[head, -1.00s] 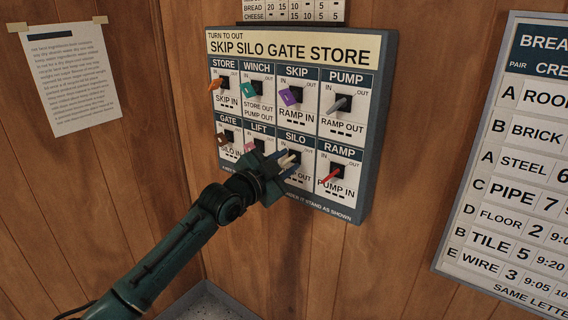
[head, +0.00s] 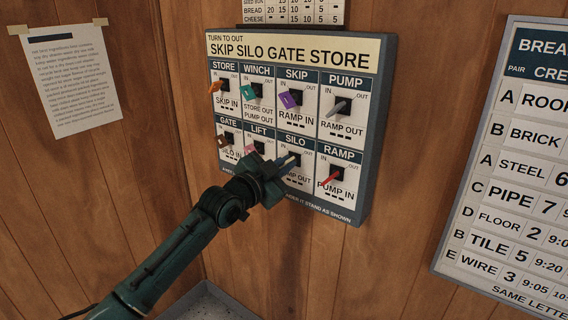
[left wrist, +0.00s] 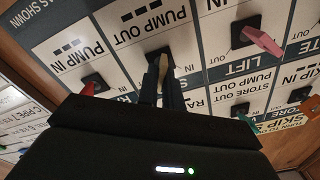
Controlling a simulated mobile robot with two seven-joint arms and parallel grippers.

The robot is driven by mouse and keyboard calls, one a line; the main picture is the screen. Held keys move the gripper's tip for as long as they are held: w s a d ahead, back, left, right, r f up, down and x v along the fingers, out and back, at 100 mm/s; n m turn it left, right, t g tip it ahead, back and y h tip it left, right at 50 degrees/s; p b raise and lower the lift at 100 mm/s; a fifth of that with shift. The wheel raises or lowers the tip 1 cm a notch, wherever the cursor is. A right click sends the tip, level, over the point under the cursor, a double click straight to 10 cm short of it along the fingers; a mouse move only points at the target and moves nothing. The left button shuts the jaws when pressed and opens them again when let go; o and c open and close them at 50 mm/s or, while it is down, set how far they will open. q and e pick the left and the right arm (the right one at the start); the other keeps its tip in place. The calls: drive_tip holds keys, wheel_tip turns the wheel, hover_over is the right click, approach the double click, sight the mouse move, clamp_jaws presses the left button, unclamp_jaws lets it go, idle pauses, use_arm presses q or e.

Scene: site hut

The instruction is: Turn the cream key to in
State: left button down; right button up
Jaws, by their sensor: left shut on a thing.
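The cream key (head: 287,160) is in the SILO lock, lower row of the key board (head: 366,150). My left gripper (head: 282,164) reaches it from the lower left and is shut on it. In the left wrist view the cream key (left wrist: 162,66) shows between the two fingertips (left wrist: 161,84), in front of its black lock. The SILO card's "in" and "out" marks are largely hidden by the gripper, so the key's exact angle is hard to tell. My right gripper is not in view.
A pink key (head: 256,146) under LIFT is close on the left; a red key (head: 332,177) under RAMP is on the right. Above are the purple SKIP key (head: 289,98) and teal WINCH key (head: 248,91). A timetable board (head: 510,160) hangs at right.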

use_arm(q)
drive_tip(key=shift+r+n+p, duration=0.1)
drive_tip(key=shift+n+p, duration=0.5)
drive_tip(key=shift+n, duration=0.6)
drive_tip(key=n+p, duration=0.1)
drive_tip(key=n, duration=0.1)
drive_tip(key=shift+a+n, duration=0.1)
drive_tip(key=shift+n, duration=0.3)
drive_tip(key=shift+w+a+f+n+p, duration=0.1)
drive_tip(key=shift+n+p, duration=0.3)
drive_tip(key=shift+n, duration=1.9)
drive_tip(key=shift+w+a+f+n+p, duration=0.1)
drive_tip(key=shift+n+p, duration=0.3)
drive_tip(key=shift+n, duration=1.9)
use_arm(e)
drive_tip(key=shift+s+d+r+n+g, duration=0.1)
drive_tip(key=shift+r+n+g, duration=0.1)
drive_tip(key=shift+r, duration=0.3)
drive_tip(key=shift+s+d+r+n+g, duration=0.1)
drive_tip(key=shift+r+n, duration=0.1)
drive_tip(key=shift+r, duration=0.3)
use_arm(q)
drive_tip(key=c, duration=1.6)
unclamp_jaws()
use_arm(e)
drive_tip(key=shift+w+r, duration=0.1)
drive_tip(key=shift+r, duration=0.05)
use_arm(q)
drive_tip(key=shift+o, duration=0.2)
